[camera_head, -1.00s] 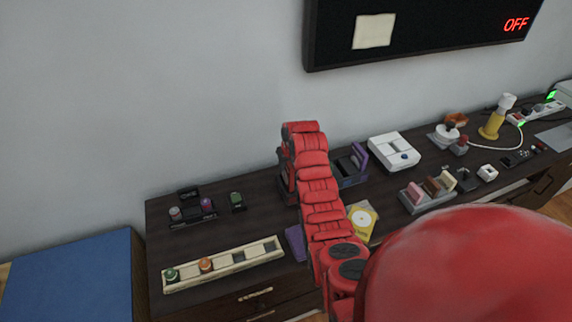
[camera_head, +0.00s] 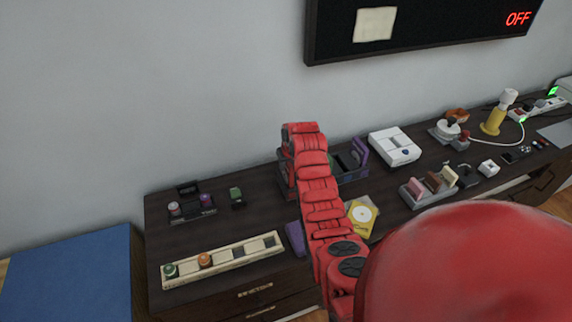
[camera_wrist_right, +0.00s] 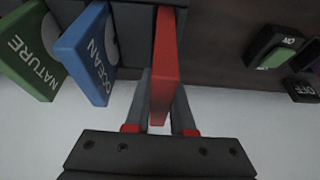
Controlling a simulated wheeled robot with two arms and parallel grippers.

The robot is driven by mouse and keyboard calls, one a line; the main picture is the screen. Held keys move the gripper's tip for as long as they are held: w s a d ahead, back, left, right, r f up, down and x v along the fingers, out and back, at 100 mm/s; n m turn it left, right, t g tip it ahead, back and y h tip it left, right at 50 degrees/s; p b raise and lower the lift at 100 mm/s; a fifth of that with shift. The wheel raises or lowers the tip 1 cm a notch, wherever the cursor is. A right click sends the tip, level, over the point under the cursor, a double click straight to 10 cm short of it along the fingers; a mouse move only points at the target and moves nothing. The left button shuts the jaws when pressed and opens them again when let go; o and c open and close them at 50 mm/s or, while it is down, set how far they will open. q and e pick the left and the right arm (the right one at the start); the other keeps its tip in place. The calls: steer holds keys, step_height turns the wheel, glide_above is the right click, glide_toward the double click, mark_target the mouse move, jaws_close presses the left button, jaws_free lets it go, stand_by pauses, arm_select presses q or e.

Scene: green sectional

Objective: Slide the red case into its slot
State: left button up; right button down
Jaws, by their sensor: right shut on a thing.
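My right gripper (camera_wrist_right: 161,105) is shut on the red case (camera_wrist_right: 164,65), a thin upright slab between its two fingers in the right wrist view. The case's far end lies beside the dark wall of a rack (camera_wrist_right: 132,18); I cannot tell how deep it sits. A blue case marked OCEAN (camera_wrist_right: 92,58) and a green case marked NATURE (camera_wrist_right: 35,55) stand tilted in the rack, left of the red case. In the head view my red right arm hides the gripper and the red case. My left gripper is not in view.
In the wrist view, a switch with a green top (camera_wrist_right: 277,58) lies to the right, apart from the case. In the head view, a cream tray (camera_head: 225,262) lies left of my arm, and a white device (camera_head: 394,146) stands to its right. A blue surface (camera_head: 70,275) is far left.

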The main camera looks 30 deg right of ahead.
mark_target(290, 164)
steer(key=shift+f+b, duration=0.45)
steer(key=shift+f, duration=0.55)
steer(key=c, duration=0.7)
jaws_free()
steer(key=shift+r, duration=0.2)
steer(key=b+v, duration=0.2)
steer(key=v, duration=0.6)
steer(key=shift+s+r, duration=0.15)
steer(key=shift+r, duration=0.05)
steer(key=p+v, duration=0.8)
steer(key=p, duration=0.1)
steer(key=shift+s+a+r, duration=0.1)
steer(key=shift+r, duration=0.2)
